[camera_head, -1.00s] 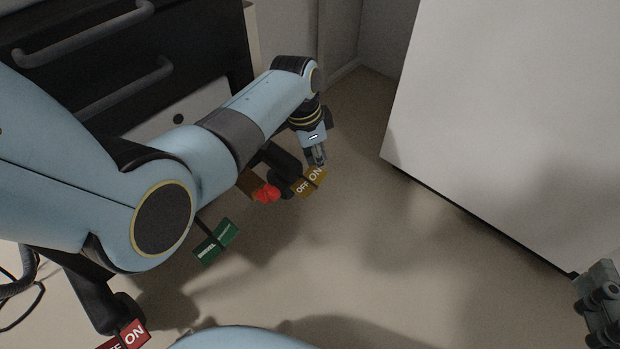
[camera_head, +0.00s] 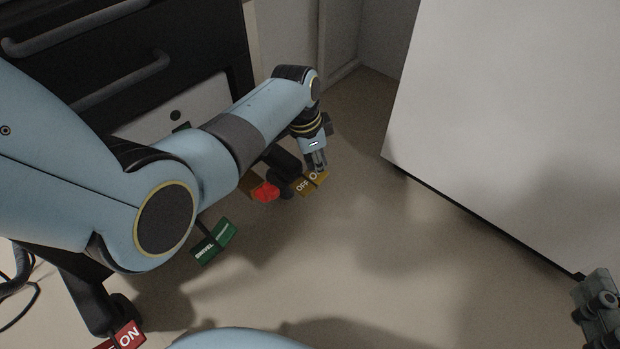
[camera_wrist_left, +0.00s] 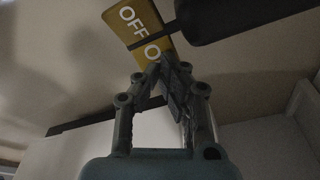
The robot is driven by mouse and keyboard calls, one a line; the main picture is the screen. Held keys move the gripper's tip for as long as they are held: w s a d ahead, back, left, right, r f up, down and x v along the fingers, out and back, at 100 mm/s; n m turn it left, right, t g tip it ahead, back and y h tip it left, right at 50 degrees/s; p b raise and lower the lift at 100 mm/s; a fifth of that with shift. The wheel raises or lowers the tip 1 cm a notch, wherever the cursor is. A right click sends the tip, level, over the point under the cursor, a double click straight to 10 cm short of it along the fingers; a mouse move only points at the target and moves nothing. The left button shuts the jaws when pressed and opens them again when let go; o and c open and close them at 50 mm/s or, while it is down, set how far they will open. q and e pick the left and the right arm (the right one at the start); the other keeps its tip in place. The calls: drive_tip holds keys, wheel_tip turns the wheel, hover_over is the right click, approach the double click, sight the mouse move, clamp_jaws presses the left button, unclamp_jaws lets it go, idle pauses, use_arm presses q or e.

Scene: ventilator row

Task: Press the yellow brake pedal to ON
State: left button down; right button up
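The yellow brake pedal (camera_head: 302,188) shows low over the floor at the centre, with OFF on its left half and ON on its right half. In the left wrist view the yellow pedal (camera_wrist_left: 132,21) shows OFF clear and only the O of ON. My left gripper (camera_head: 318,169) points down at the ON half, and its fingertips cover part of that label. In the wrist view my left gripper (camera_wrist_left: 160,64) has its fingertips together with nothing between them. They look to be at the ON half's surface; contact is hard to tell. My right gripper (camera_head: 600,308) is partly in view at the right edge.
A green pedal (camera_head: 214,243) and a red pedal (camera_head: 128,338) with ON showing stand lower left. A red knob-like part (camera_head: 265,191) is just left of the yellow pedal. A large white panel (camera_head: 510,130) stands right. Floor (camera_head: 400,270) between is clear.

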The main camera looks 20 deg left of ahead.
use_arm(q)
drive_tip(key=shift+s+f+b, duration=0.3)
drive_tip(key=shift+f, duration=0.5)
drive_tip(key=r+p, duration=0.4)
drive_tip(key=r, duration=0.1)
drive_tip(key=r+p, duration=0.2)
drive_tip(key=shift+w+r+p, duration=0.25)
drive_tip(key=shift+r+p, duration=0.05)
drive_tip(key=shift+p, duration=0.05)
drive_tip(key=shift+s+f, duration=0.1)
drive_tip(key=shift+f, duration=0.05)
use_arm(e)
wheel_tip(320, 180, up, 8)
drive_tip(key=w+t, duration=0.1)
drive_tip(key=shift+w, duration=0.15)
drive_tip(key=shift+f, duration=0.1)
